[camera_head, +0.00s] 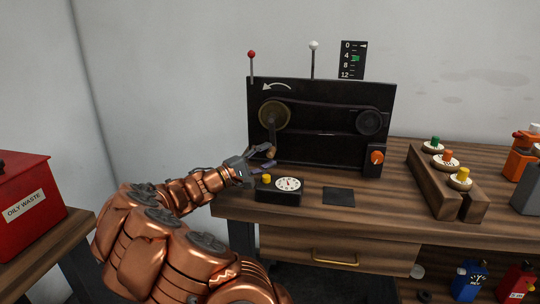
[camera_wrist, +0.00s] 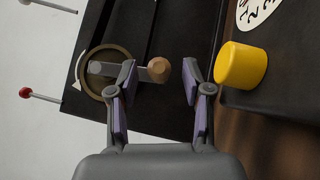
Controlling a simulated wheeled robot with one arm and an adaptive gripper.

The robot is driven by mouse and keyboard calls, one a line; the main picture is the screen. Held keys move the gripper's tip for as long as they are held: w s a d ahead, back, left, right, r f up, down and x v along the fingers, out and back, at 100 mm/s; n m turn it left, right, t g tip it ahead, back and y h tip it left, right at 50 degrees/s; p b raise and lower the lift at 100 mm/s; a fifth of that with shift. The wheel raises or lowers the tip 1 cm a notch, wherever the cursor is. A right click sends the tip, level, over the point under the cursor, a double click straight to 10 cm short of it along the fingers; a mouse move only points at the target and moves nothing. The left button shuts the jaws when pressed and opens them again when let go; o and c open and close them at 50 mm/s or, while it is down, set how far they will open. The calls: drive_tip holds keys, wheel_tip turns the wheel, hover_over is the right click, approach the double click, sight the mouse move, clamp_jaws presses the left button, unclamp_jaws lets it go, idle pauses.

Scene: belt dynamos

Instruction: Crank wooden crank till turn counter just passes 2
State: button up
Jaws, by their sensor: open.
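The wooden crank knob (camera_head: 271,153) is at the low end of a grey crank arm (camera_head: 272,135), which hangs down from a brass wheel (camera_head: 274,114) on the black machine (camera_head: 320,150). My gripper (camera_head: 262,158) is open at the knob. In the wrist view, the knob (camera_wrist: 158,70) shows between the fingertips of my open gripper (camera_wrist: 158,80); I see no clear contact. A vertical scale (camera_head: 352,60) marked 0, 4, 8, 12 has a white pointer near 0 and a green mark near 4. A round numbered dial (camera_head: 288,184) sits on a small black box; its reading is too small to tell.
A yellow button (camera_head: 266,179) stands beside the dial, close to my gripper; it also shows in the wrist view (camera_wrist: 240,66). Red-tipped (camera_head: 251,54) and white-tipped (camera_head: 314,45) levers rise from the machine. An orange knob (camera_head: 377,157) and wooden rack (camera_head: 450,190) are at right.

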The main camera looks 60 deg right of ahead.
drive_tip(key=v, duration=1)
drive_tip(key=shift+a, duration=0.15)
